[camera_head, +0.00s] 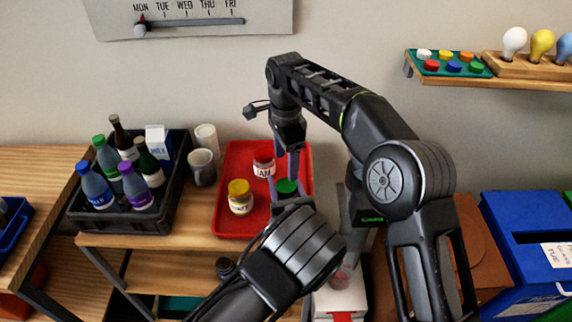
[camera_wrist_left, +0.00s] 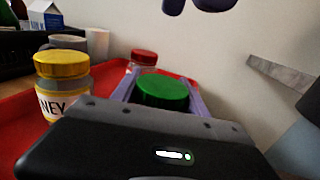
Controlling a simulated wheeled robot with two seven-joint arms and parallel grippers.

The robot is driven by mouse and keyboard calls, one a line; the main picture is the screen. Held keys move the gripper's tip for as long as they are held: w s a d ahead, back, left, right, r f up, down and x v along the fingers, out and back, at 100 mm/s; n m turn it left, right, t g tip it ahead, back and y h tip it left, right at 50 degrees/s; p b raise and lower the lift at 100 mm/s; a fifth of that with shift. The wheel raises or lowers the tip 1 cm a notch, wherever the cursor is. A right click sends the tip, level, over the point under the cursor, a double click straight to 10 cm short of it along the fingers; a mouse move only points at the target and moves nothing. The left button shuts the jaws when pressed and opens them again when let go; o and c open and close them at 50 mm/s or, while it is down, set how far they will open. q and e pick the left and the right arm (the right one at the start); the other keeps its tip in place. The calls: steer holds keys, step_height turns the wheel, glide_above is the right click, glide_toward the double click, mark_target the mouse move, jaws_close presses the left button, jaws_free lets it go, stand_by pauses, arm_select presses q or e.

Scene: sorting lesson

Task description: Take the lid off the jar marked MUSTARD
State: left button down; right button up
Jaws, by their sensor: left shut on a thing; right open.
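A jar with a green lid (camera_head: 287,186) stands on the red tray (camera_head: 228,170); its label is hidden, so I cannot read its marking. My left gripper (camera_head: 288,194) is shut on this jar below the lid. In the left wrist view the green lid (camera_wrist_left: 162,91) shows between its purple fingers. My right gripper (camera_head: 287,168) is open, pointing down just above the green lid, its fingers apart on either side. A red-lidded JAM jar (camera_head: 264,160) stands behind, and a yellow-lidded HONEY jar (camera_head: 240,198) stands to the left.
A dark crate (camera_head: 112,222) with several bottles and a milk carton (camera_head: 157,140) stands left of the tray. A grey mug (camera_head: 201,167) and a white cup (camera_head: 207,138) stand between. Blue bins (camera_head: 510,235) are at the right.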

mark_target(286, 185)
steer(key=shift+f, duration=0.15)
steer(key=shift+f, duration=3.95)
steer(key=c, duration=1.5)
steer(key=n, duration=0.3)
steer(key=shift+n, duration=0.3)
